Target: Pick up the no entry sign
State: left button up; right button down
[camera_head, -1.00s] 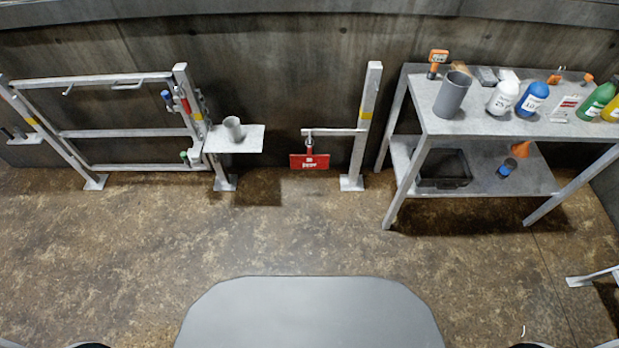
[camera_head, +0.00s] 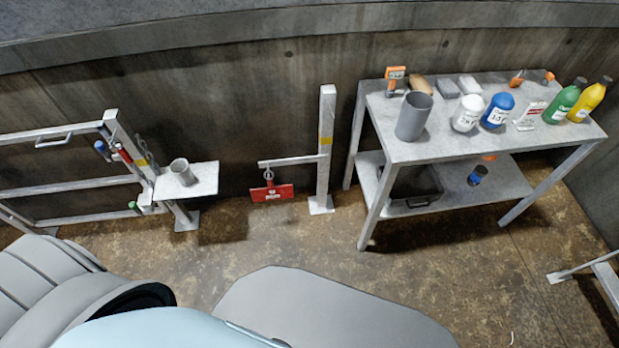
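A small red sign (camera_head: 272,193) with white markings, which I take to be the no entry sign, hangs from the horizontal bar of a metal post (camera_head: 326,150). It sits low in front of the concrete wall, left of the post, and its lettering is too small to read. A link of my arm fills the lower left corner, well short of the sign. Neither gripper shows in this view.
A grey table (camera_head: 400,150) with bottles, a grey cylinder (camera_head: 414,117) and tools stands at the right. A metal gate (camera_head: 70,187) and a small shelf (camera_head: 204,181) with a cup (camera_head: 182,172) stand at the left. Floor (camera_head: 235,255) before the sign is clear.

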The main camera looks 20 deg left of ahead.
aim_at(271, 192)
jog(key=i, duration=0.95)
jog(key=u, duration=0.35)
